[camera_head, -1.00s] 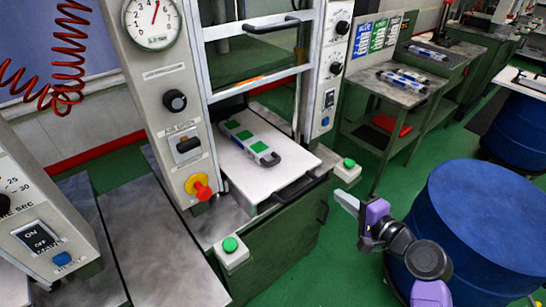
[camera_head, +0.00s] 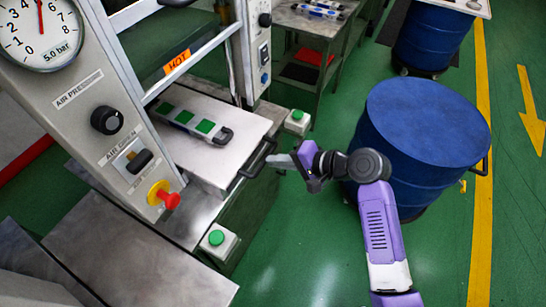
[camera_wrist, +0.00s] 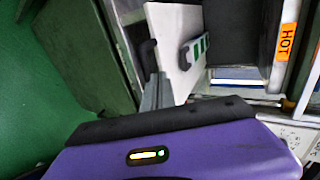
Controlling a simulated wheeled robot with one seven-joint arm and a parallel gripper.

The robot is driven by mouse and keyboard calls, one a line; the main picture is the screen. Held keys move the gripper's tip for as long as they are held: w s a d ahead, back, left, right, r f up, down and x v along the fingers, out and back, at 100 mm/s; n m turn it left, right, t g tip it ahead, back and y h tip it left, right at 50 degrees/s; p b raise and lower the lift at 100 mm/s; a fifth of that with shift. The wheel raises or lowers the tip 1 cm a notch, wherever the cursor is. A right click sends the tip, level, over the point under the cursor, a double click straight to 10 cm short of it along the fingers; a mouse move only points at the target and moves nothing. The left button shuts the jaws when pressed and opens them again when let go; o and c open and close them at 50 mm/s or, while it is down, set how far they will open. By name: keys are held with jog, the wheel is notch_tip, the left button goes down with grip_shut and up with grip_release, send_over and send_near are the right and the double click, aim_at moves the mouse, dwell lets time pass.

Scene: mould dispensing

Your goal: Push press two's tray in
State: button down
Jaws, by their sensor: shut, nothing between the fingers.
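The press's tray (camera_head: 217,160) is a pale grey plate with a dark bar handle (camera_head: 259,158) on its front edge. It sticks out in front of the press frame. On it lies a mould strip (camera_head: 186,122) with green squares and a dark loop handle. My gripper (camera_head: 277,160) is shut and empty, its tip just right of the tray handle; I cannot tell whether they touch. In the wrist view the fingers (camera_wrist: 155,93) point at the front edge of the tray (camera_wrist: 168,68), close beside the handle (camera_wrist: 147,53).
Green buttons on white boxes flank the tray, one at the near corner (camera_head: 217,240) and one at the far side (camera_head: 297,121). A red stop knob (camera_head: 168,199) sits on the press post. A blue drum (camera_head: 419,130) stands behind my arm. Green floor lies in front.

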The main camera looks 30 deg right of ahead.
aim_at(224, 148)
jog(key=x, duration=0.7)
jog(key=shift+w+a+f+p, duration=0.15)
jog(key=shift+w+a+p, duration=0.05)
jog(key=shift+p, duration=0.2)
jog(key=w+a, duration=0.1)
jog(key=w, duration=0.1)
jog(key=w+a+b, duration=0.1)
jog(key=w+a, duration=0.3)
jog(key=w, duration=0.1)
jog(key=shift+a+b, duration=0.1)
jog(key=shift+b, duration=0.25)
jog(key=shift+w+a, duration=0.1)
jog(key=shift+w, duration=0.1)
